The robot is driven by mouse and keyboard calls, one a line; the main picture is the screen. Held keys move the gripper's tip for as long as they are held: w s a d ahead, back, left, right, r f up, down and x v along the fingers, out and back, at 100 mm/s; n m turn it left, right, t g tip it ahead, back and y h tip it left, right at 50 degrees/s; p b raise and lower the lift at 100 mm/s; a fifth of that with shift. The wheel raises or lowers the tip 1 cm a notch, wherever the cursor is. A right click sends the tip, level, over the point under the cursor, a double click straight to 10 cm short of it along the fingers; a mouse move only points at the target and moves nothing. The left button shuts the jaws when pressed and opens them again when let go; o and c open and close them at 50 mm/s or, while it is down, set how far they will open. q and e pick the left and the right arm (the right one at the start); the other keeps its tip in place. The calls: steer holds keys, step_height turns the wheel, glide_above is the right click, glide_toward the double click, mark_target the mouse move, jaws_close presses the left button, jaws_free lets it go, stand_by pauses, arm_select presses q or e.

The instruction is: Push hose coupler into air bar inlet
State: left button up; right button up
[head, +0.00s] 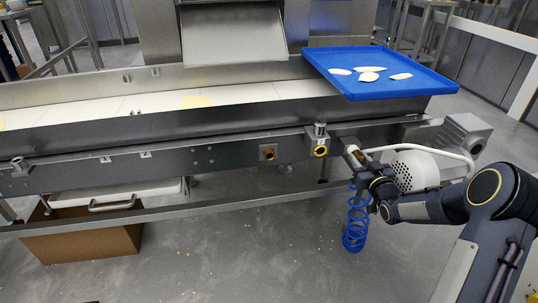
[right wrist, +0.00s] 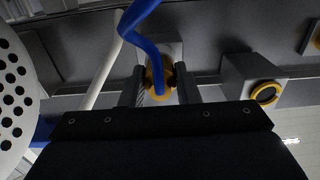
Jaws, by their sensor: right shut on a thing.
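My right gripper (head: 357,158) is at the machine's front rail, shut on the hose coupler. In the right wrist view the brass-coloured coupler (right wrist: 158,68) sits between the two fingers, partly covered by its blue hose (right wrist: 139,20). A grey block shows right behind the coupler; I cannot tell whether they touch. The blue coiled hose (head: 355,222) hangs below the gripper in the head view. A yellow-ringed port (head: 320,151), possibly the air bar inlet, is just left of the gripper; it also shows in the right wrist view (right wrist: 266,94). My left gripper is out of view.
A second brass port (head: 268,153) is further left on the rail. A white perforated housing (head: 415,171) and a white curved tube (head: 452,153) are close right of the gripper. A blue tray (head: 425,84) with several pasta pieces overhangs above. The floor in front is mostly clear.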

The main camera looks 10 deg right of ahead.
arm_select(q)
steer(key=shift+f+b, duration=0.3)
arm_select(e)
steer(key=shift+s, duration=0.65)
steer(key=shift+c, duration=0.2)
stand_by(0.4)
steer(key=shift+s+d, duration=0.1)
steer(key=shift+s, duration=0.05)
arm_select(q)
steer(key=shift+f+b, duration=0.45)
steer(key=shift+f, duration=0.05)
arm_select(e)
steer(key=shift+s+d, duration=0.15)
steer(key=shift+s, duration=2.1)
